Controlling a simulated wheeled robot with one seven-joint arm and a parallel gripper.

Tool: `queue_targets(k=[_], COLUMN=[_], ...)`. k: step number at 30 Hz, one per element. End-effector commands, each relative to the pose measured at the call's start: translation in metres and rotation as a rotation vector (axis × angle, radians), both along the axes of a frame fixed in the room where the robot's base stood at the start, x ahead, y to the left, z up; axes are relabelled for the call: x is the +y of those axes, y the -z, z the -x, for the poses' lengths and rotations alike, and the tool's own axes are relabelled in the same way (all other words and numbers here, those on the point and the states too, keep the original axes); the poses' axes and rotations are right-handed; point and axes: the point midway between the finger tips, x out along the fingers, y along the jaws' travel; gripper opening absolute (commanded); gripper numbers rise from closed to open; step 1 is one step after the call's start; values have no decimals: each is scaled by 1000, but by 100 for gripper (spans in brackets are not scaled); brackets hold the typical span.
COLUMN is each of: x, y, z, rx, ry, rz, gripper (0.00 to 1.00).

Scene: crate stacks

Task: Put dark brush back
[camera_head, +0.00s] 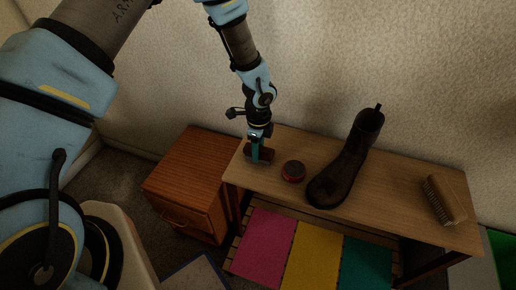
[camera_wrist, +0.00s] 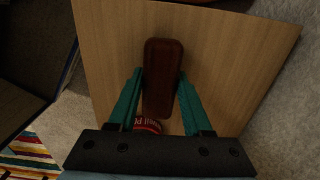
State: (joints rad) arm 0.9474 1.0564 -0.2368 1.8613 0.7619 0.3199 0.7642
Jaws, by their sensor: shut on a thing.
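The dark brush (camera_wrist: 163,62) is a long reddish-brown block in the wrist view, between the two green fingers of my gripper (camera_wrist: 160,78). My gripper is shut on it. In the head view the dark brush (camera_head: 267,155) is at the left end of the wooden bench (camera_head: 325,163), below my gripper (camera_head: 258,148). The fingers partly cover it. I cannot tell whether it touches the bench top. Its bristles are not visible.
A round dark tin with a red band (camera_head: 293,171) stands just right of the brush. A dark boot (camera_head: 345,165) stands mid-bench. A light-bristled brush (camera_head: 443,200) lies at the right end. A wooden cabinet (camera_head: 187,178) stands left. Pink, yellow and teal panels (camera_head: 312,255) lie below.

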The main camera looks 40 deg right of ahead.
Motion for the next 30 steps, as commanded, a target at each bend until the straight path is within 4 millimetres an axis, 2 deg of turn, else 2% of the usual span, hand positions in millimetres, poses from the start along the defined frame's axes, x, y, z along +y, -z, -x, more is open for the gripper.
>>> queue_targets(k=[9, 10, 17, 25, 30], x=[0, 0, 0, 0, 0], y=[3, 3, 2, 1, -12], z=[0, -1, 0, -1, -1], rx=[-1, -1, -1, -1, -1], ry=[-1, -1, -2, -2, -4], rz=[1, 1, 1, 1, 3], gripper=[5, 52, 78, 80, 80])
